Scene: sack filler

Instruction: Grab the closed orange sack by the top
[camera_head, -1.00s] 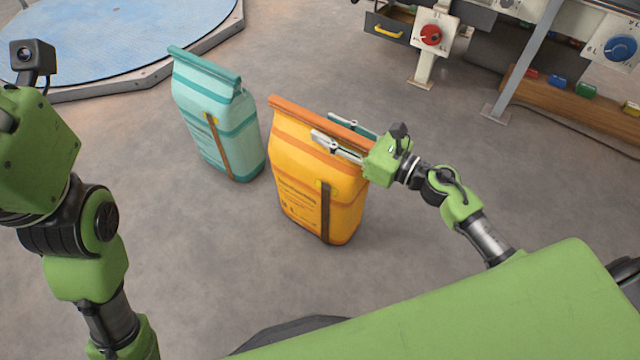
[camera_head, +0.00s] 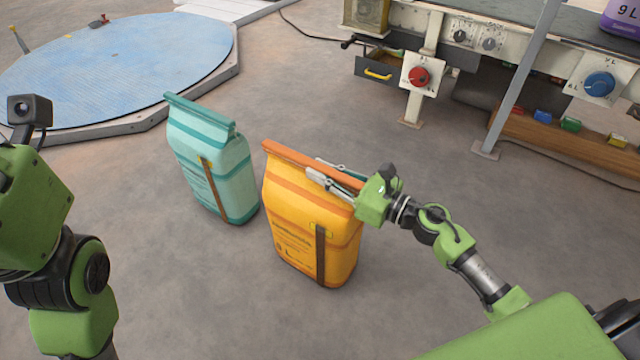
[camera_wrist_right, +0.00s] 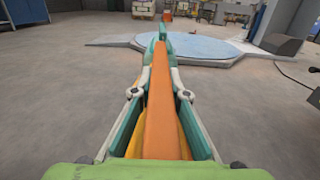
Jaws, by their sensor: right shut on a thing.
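The closed orange sack (camera_head: 300,225) stands upright on the floor, its folded top edge darker orange and a brown strap down its front. My right gripper (camera_head: 328,172) is shut on that top edge from the right side, one finger on each face. In the right wrist view the orange top strip (camera_wrist_right: 161,105) runs between the two fingers of the right gripper (camera_wrist_right: 160,85). My left arm shows at the left edge of the head view, but its fingers are out of the picture.
A teal sack (camera_head: 215,160) stands just left of the orange one, with a small gap. A round blue platform (camera_head: 120,60) lies behind at the left. A machine with a red knob (camera_head: 419,77) and a blue knob (camera_head: 599,84) stands at the back right. The floor between is clear.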

